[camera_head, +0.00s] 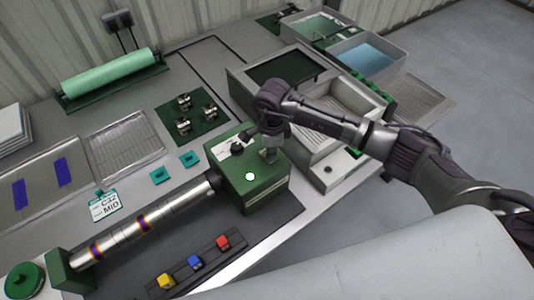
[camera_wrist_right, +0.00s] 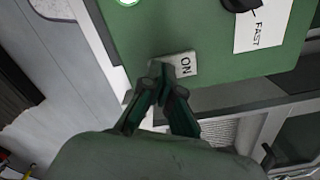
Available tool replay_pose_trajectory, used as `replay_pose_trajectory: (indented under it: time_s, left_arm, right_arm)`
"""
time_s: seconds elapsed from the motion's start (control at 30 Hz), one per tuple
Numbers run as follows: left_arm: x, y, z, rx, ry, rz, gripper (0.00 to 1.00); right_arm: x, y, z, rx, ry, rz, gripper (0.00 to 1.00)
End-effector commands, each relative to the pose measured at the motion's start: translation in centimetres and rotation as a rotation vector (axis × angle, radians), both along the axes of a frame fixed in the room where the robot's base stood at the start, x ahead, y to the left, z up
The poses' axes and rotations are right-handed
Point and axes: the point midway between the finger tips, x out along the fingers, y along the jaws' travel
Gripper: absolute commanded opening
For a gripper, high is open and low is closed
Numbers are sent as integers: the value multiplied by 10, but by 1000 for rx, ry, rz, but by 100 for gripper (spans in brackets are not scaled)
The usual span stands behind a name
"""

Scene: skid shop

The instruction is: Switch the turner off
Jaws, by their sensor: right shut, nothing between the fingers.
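The turner is a green motor box (camera_head: 250,199) with a silver rod (camera_head: 146,218) running from it to a green end block (camera_head: 68,272). On the box top are a black knob (camera_head: 238,149) and a pale, bright round lamp (camera_head: 250,177). The right wrist view shows the green top (camera_wrist_right: 150,28), the lamp's edge (camera_wrist_right: 127,2) and a grey switch (camera_wrist_right: 184,64) marked ON. My right gripper (camera_head: 268,158) is over the box top. Its closed fingertips (camera_wrist_right: 162,71) are at the switch's left end and cover part of it; I cannot tell whether they touch. My left gripper is not in view.
Red (camera_head: 222,242), blue (camera_head: 195,262) and yellow (camera_head: 166,281) blocks sit in a dark rack in front of the rod. A green roll (camera_head: 110,75) stands at the back. Trays (camera_head: 366,58) lie beyond my right arm. A label card (camera_head: 106,205) reads C32 MID.

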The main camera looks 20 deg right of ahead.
Motion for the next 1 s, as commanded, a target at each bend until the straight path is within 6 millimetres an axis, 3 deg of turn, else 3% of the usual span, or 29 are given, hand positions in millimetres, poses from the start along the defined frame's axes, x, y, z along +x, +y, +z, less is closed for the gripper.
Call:
replay_pose_trajectory:
  time_s: [0.37, 1.0]
  left_arm:
    - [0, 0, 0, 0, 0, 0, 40]
    - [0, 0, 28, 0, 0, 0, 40]
  right_arm:
    - [0, 0, 1, 0, 0, 0, 0]
    - [0, 0, 53, 0, -1, 0, 0]
